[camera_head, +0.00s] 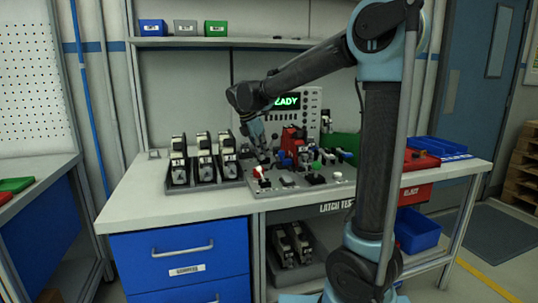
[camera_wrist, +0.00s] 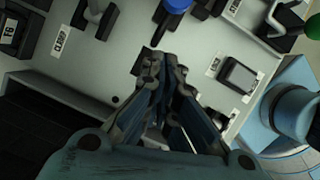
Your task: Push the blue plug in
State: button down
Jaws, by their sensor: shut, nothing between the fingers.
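A blue rounded cap (camera_wrist: 177,5), which appears to be the blue plug, shows at the top edge of the wrist view, above a black part on the grey panel (camera_wrist: 125,45). The cap is cut off by the frame, so I cannot tell how deep it sits. My gripper (camera_wrist: 157,65) is shut and empty, below the cap in the picture and apart from it. In the head view my gripper (camera_head: 263,158) points down over the left part of the panel on the bench. A small blue part (camera_head: 283,155) shows just right of it.
Other fittings crowd the panel, including a grey rectangular switch (camera_wrist: 238,76) and a green knob (camera_wrist: 314,27). A rack of black-and-cream units (camera_head: 205,160) stands left of the panel. A red case (camera_head: 420,160) and blue tray (camera_head: 437,147) lie right. The bench's front left is clear.

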jog(key=v, duration=0.9)
jog(key=shift+r, duration=0.35)
